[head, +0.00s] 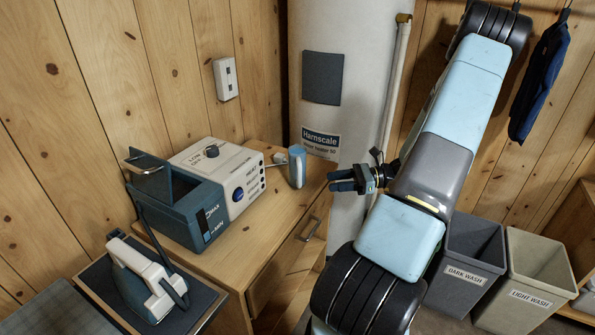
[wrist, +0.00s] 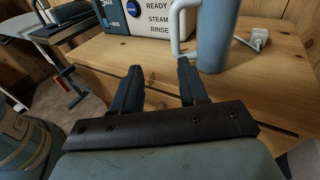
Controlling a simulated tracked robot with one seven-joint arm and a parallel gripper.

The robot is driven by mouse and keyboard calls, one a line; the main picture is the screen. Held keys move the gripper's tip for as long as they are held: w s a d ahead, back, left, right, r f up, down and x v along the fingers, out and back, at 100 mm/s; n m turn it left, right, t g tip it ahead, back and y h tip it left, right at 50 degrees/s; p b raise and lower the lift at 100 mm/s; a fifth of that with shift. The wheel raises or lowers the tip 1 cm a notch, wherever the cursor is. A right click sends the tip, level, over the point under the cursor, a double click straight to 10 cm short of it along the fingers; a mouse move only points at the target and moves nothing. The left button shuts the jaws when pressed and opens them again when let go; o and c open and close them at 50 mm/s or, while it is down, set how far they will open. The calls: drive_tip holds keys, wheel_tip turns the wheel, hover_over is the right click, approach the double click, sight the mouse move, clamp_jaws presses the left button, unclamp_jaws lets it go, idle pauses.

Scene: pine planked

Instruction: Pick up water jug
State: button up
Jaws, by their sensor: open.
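The water jug (head: 294,158) is a small blue-grey upright vessel on the wooden cabinet top, right of the steam station in the head view. In the wrist view the jug (wrist: 219,38) stands just beyond my right finger, with its white handle (wrist: 176,30) on its left side. The jug's top is cut off there. My gripper (head: 338,180) is open and empty, to the right of the jug in the head view. In the wrist view its fingertips (wrist: 158,66) point toward the handle and the station, apart from the jug as far as I can tell.
The steam station (head: 243,183) with a blue tank stands left on the cabinet (head: 235,247). A white fitting (head: 277,158) lies beside the jug. An iron (head: 146,277) rests front left. A tall white water heater (head: 324,85) stands behind; two bins (head: 470,262) stand right.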

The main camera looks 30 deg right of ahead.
sight(300, 182)
drive_tip(key=w+a, duration=0.2)
drive_tip(key=a, duration=0.1)
drive_tip(key=w+a+f+m+t, duration=0.1)
drive_tip(key=w+a, duration=0.2)
drive_tip(key=w+a+f+m+t, duration=0.1)
drive_tip(key=w+a, duration=0.1)
drive_tip(key=a, duration=0.1)
drive_tip(key=shift+w+a, duration=0.1)
drive_tip(key=shift+w, duration=0.15)
idle(0.5)
drive_tip(key=shift+c, duration=0.2)
clamp_jaws()
idle(0.3)
